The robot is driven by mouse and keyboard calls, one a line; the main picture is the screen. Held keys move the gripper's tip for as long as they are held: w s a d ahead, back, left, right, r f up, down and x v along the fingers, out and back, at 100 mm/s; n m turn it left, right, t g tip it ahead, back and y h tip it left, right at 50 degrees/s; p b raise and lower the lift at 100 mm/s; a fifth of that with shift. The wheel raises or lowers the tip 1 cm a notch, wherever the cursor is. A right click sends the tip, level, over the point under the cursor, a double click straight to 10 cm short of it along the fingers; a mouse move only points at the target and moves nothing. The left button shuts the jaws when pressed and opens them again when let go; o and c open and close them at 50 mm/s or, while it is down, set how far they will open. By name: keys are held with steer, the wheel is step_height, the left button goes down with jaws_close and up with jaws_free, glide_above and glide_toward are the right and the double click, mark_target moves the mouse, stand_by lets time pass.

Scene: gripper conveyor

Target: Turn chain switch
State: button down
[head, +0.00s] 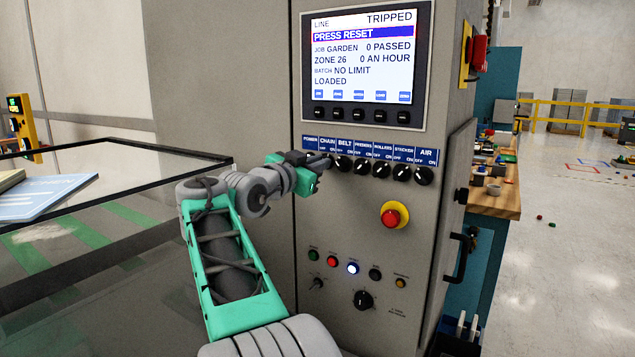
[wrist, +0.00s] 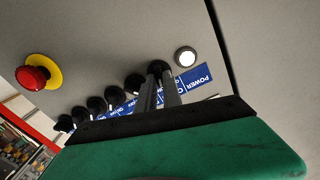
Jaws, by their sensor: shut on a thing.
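The chain switch (wrist: 158,67) is a black rotary knob on the grey control panel, first in a row beside the round white power lamp (wrist: 185,57). My gripper (wrist: 160,88) is shut on this knob, with its two grey fingers meeting the panel there. In the head view my gripper (head: 322,162) reaches the panel from the left, just under the CHAIN label (head: 328,140), and mostly hides the chain knob and the power lamp. The knob's pointer direction cannot be seen.
Close to the right are the belt knob (head: 343,163) and several more black knobs. Below are a red emergency stop (head: 391,217) on yellow and small lamps. The screen (head: 360,55) reads "LINE TRIPPED, PRESS RESET". A glass-topped guard (head: 110,165) stands left of my arm.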

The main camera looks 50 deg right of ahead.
steer(key=m+b, duration=0.4)
steer(key=shift+f+m, duration=0.15)
steer(key=shift+m, duration=0.15)
steer(key=shift+s, duration=0.1)
stand_by(0.4)
steer(key=c, duration=1.5)
jaws_free()
steer(key=a, duration=0.7)
steer(key=shift+s+a, duration=0.35)
steer(key=shift+a, duration=0.05)
